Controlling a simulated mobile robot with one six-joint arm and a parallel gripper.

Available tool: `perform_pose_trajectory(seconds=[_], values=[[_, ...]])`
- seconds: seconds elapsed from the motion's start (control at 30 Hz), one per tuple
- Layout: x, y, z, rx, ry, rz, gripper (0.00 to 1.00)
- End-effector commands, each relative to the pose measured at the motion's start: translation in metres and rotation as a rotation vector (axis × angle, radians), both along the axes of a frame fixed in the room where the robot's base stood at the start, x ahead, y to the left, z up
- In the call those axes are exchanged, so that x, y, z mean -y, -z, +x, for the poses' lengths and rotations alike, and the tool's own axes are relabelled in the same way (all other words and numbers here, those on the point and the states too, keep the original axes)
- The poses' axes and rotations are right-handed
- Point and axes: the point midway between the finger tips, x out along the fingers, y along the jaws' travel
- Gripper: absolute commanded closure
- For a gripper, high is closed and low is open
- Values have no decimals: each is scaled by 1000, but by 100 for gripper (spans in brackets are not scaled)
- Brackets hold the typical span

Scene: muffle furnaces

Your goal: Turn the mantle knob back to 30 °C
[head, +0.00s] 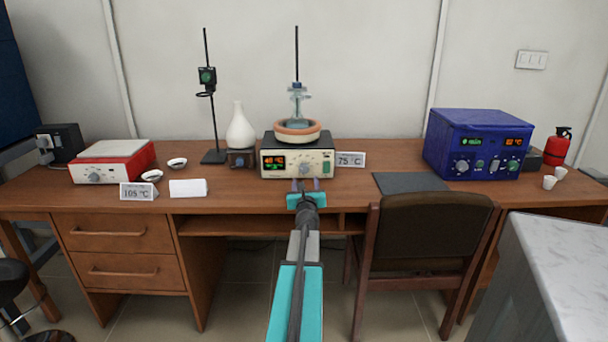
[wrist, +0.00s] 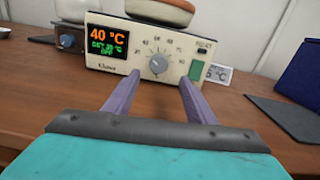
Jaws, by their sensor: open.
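The heating mantle (head: 297,158) is a cream and dark box on the desk, with an orange-rimmed bowl and a glass flask on top. In the wrist view, the mantle (wrist: 112,57) faces me with its round grey knob (wrist: 158,65) at mid-panel, inside a ring of numbers. Its display (wrist: 107,40) reads 40 °C in orange, with smaller green text below that looks like a set value and OFF. My gripper (wrist: 158,92) is open and empty. Its two purple fingers stand apart in front of the panel, below and to either side of the knob, not visibly touching it.
A "75 °C" card (head: 350,160) stands just right of the mantle. A white vase-shaped flask (head: 240,128) and a clamp stand (head: 207,105) are at its left. A blue furnace (head: 478,143) stands at the right, a red hotplate (head: 115,161) at the left. The desk front is clear before the mantle.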

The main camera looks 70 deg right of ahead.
Motion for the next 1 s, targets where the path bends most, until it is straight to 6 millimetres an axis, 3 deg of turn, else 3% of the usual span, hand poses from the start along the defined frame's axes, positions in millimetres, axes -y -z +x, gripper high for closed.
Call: perform_pose_trajectory(seconds=[1.0], values=[[78, 0, 29, 0, 1, 0, 49]])
